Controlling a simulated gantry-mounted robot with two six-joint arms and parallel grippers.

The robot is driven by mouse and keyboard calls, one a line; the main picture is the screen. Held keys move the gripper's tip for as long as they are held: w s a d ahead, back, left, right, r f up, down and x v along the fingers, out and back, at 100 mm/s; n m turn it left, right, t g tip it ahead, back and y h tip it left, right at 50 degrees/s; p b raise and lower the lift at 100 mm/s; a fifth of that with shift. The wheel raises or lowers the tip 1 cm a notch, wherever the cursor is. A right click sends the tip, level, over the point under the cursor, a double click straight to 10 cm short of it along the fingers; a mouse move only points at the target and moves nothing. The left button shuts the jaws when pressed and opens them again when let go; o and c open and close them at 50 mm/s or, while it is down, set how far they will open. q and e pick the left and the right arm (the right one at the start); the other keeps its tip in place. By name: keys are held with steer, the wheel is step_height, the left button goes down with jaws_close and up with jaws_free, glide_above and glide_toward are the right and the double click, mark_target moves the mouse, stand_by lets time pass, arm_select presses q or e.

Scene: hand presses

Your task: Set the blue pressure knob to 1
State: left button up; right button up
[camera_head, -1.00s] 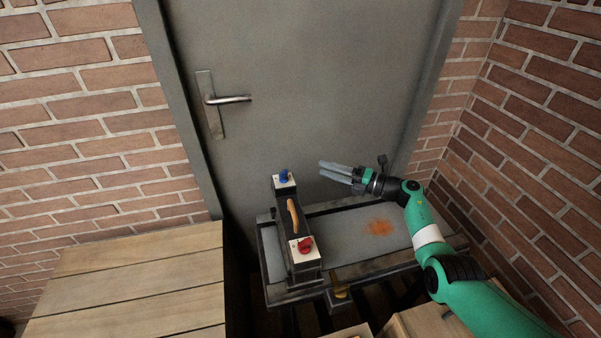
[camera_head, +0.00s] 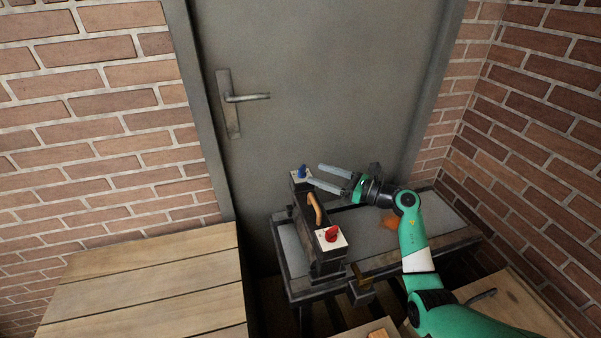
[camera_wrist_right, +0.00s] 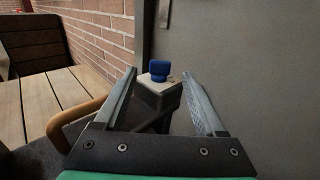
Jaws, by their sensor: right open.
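The blue knob (camera_head: 303,170) sits on a white plate at the far end of the dark hand press (camera_head: 323,254). In the right wrist view the blue knob (camera_wrist_right: 159,70) stands between and beyond the fingers, apart from both. My right gripper (camera_head: 322,175) is open and empty, with its fingers pointing left toward the knob from its right side. It also shows in the right wrist view (camera_wrist_right: 162,92). The number at which the knob points is too small to read. My left gripper is not in view.
A red knob (camera_head: 332,234) sits on the near end of the press, with an orange-brown handle (camera_head: 315,209) between the knobs. The press rests on a grey metal bench (camera_head: 382,262). A wooden table (camera_head: 150,283) stands at the left, and a grey door (camera_head: 310,80) is behind.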

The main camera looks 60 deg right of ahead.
mark_target(304, 169)
steer(key=w+b, duration=0.2)
steer(key=w, duration=0.4)
steer(key=shift+w+d+f, duration=0.1)
steer(key=shift+w, duration=0.3)
jaws_close()
steer(key=m+h+p, duration=0.1)
steer(key=p, duration=0.2)
steer(key=m+h+p, duration=0.1)
steer(key=h+p, duration=0.1)
steer(key=p, duration=0.1)
steer(key=shift+r, duration=0.4)
steer(key=shift+f+p, duration=0.1)
steer(key=shift+p, duration=0.35)
steer(key=shift+f+g+h, duration=0.2)
steer(key=shift+g+h, duration=0.1)
steer(key=shift+h, duration=0.1)
